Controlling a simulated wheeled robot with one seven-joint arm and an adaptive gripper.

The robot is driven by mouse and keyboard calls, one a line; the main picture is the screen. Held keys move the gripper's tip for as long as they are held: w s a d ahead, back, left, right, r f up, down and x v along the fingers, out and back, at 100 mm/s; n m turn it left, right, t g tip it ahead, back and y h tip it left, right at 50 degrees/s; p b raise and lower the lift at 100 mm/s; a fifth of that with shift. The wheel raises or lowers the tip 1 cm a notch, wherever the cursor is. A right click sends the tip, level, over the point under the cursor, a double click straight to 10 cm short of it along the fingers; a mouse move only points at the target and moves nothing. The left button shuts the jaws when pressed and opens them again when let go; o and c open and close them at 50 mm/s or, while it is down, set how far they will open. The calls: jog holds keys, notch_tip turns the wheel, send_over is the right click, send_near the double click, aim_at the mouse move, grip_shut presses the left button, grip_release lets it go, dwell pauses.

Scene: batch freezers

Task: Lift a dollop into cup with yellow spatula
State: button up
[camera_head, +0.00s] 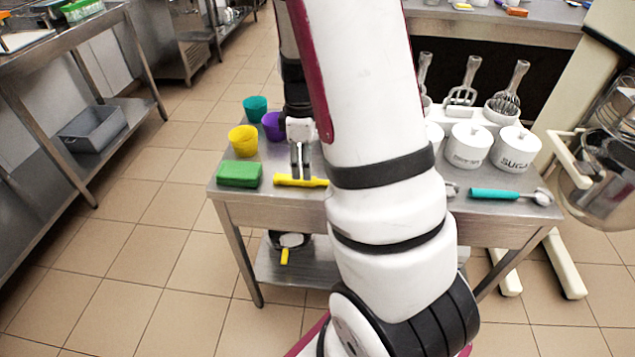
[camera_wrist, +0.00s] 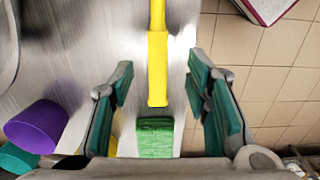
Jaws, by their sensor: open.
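The yellow spatula (camera_head: 301,181) lies on the steel table, its far part hidden behind my arm in the head view. In the wrist view its yellow handle (camera_wrist: 157,67) runs down the middle, between the two green-padded fingers. My gripper (camera_head: 300,176) points down over the handle and is open with nothing held; it also shows in the wrist view (camera_wrist: 160,105). Three cups stand behind on the table: yellow (camera_head: 243,140), purple (camera_head: 273,125) and teal (camera_head: 255,109). The purple cup (camera_wrist: 38,126) and teal cup (camera_wrist: 17,160) show in the wrist view. No dollop can be made out.
A green sponge (camera_head: 239,174) lies left of the spatula, near the table's front-left corner. White canisters (camera_head: 468,146) and a teal-handled tool (camera_head: 494,195) are on the right. A mixer bowl (camera_head: 592,180) stands beyond the table's right edge. A pan (camera_head: 290,240) sits on the lower shelf.

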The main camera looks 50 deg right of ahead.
notch_tip(320, 180, down, 5)
jog(key=shift+w+d+r, duration=0.1)
grip_shut()
